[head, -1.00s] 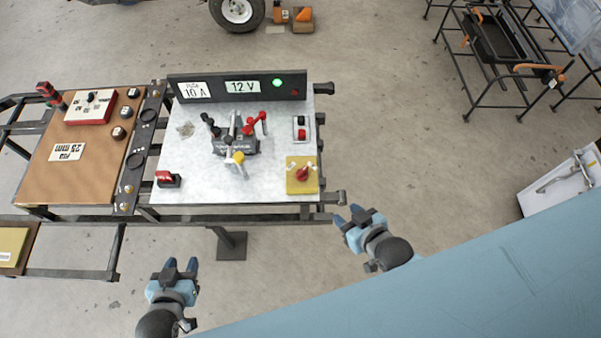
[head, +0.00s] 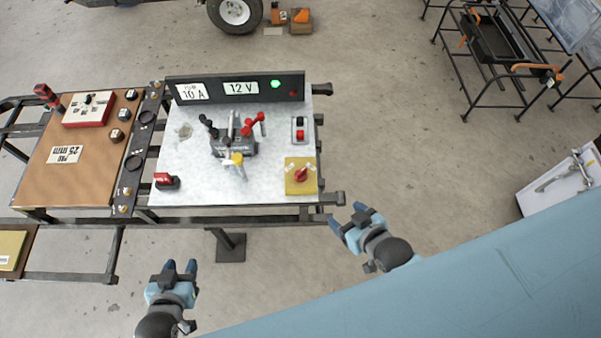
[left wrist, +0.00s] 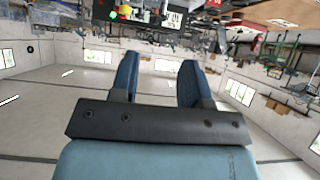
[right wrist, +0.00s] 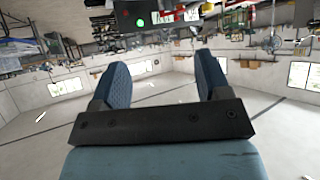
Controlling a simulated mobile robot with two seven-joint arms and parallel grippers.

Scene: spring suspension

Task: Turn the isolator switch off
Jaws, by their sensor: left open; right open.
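A yellow plate (head: 289,186) with a red rotary knob (head: 301,175), which looks like the isolator switch, sits at the near right corner of the white panel (head: 210,192) in the head view. The knob's marked position is too small to read. A green lamp (head: 275,84) is lit on the black strip behind it. My right gripper (head: 347,216) is open and empty, beyond the panel's near right corner, to the right of and nearer than the knob. My left gripper (head: 180,267) is open and empty in front of the panel's near left edge.
A cluster of red and black clamps (head: 236,145) stands mid-panel. A red and black switch (head: 166,181) is at the near left, a red button box (head: 300,130) at the right. Frame rails (head: 270,219) run along the near edge.

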